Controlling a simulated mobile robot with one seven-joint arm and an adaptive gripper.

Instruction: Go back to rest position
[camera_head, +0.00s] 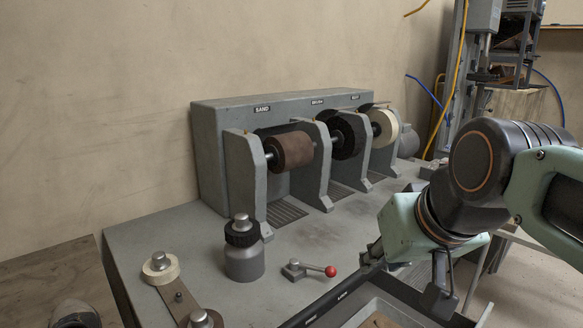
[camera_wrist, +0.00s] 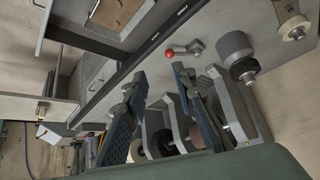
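My gripper (camera_head: 404,281) is at the right of the head view, at the end of my pale green and black arm, over the front right part of the grey machine table (camera_head: 150,235). In the wrist view my gripper (camera_wrist: 159,75) shows two dark ridged fingers spread apart with nothing held between them. Part of the gripper is hidden behind the arm's wrist in the head view.
A grey machine housing (camera_head: 215,140) with brown, black and white rollers stands behind. A yellow hose (camera_head: 452,75) hangs behind my arm.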

